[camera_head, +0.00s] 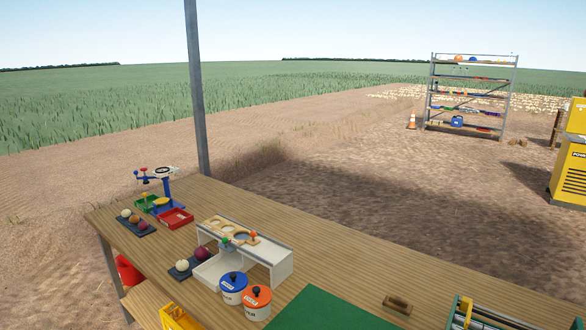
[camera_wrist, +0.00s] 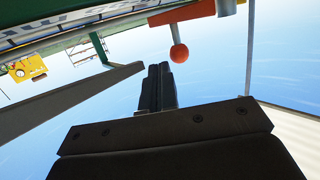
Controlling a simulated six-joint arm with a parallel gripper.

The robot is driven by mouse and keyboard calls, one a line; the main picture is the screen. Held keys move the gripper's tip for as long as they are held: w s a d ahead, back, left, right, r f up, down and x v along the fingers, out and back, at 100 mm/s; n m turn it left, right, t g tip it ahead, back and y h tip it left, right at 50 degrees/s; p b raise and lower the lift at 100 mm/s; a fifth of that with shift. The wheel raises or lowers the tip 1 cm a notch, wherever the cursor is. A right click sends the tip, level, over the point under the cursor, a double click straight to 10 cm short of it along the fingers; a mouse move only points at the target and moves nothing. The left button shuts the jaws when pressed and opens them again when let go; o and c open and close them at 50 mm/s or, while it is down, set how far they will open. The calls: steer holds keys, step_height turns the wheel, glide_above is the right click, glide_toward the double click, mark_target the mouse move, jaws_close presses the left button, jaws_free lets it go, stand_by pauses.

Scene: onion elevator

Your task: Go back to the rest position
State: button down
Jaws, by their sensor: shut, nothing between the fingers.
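My gripper (camera_wrist: 159,72) shows in the wrist view with its two dark fingers together and nothing between them. Blue sky lies behind the fingertips. An orange bar with a ball (camera_wrist: 179,53) is beyond the fingertips, slightly up and right in the picture; I see no contact. My arm and gripper do not show in the head view.
The wooden table (camera_head: 350,268) carries a white stand (camera_head: 265,252), blue (camera_head: 234,290) and orange (camera_head: 257,303) lidded pots, onions on dark trays (camera_head: 188,267), a small blue device (camera_head: 167,187) and a green mat (camera_head: 325,312). A grey post (camera_head: 197,90) rises behind it.

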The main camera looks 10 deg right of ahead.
steer(key=s+r, duration=0.3)
steer(key=s, duration=1.2)
steer(key=shift+h, duration=0.3)
steer(key=x, duration=0.4)
steer(key=a+x, duration=0.1)
steer(key=x, duration=0.8)
steer(key=shift+w+a+f, duration=0.15)
steer(key=shift+w+f, duration=0.25)
steer(key=shift+f, duration=0.05)
steer(key=shift+a+m+h, duration=0.1)
steer(key=shift+m+h, duration=0.3)
steer(key=shift+m, duration=0.1)
steer(key=shift+s+a+m+h, duration=0.3)
steer(key=shift+s+a+h, duration=0.1)
steer(key=shift+s, duration=0.2)
steer(key=shift+s+a+m+h, duration=0.3)
steer(key=shift+s+h, duration=0.1)
steer(key=shift+s, duration=0.2)
steer(key=shift+s+a+m+g+h, duration=0.35)
steer(key=shift+a+m+g+h, duration=0.15)
steer(key=shift+m+g+h, duration=0.55)
steer(key=shift+s+a+m+g+h, duration=0.35)
steer(key=shift+a+m+g+h, duration=0.25)
steer(key=shift+m+h, duration=0.75)
steer(key=shift+s+a+m+g+h, duration=0.4)
steer(key=shift+m+g+h, duration=0.5)
steer(key=shift+h, duration=0.6)
